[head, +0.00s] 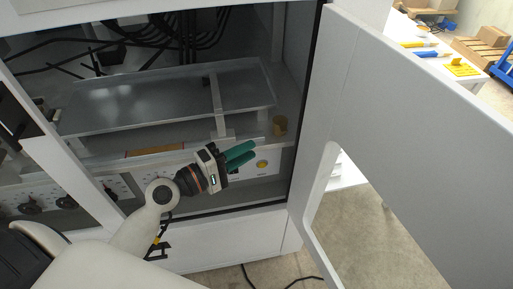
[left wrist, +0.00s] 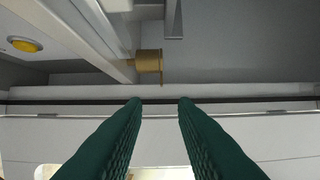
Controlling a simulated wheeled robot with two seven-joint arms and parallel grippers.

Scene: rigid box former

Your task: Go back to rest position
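My left gripper (head: 240,155) is inside the machine's opening in the head view, in front of the lower ledge. Its two green fingers also show in the left wrist view (left wrist: 160,105), apart with nothing between them. A brass-coloured cylinder (head: 279,125) stands beyond the fingertips, apart from them; it also shows in the left wrist view (left wrist: 149,61). A yellow button (head: 262,164) sits on the panel right of the fingers. My right gripper shows in neither view.
The machine's white door (head: 400,130) stands open on the right. A metal tray (head: 160,100) lies inside the cabinet, with black cables (head: 190,30) behind it. Black knobs (head: 66,201) are on the lower left panel. A table with yellow items (head: 462,68) stands at the far right.

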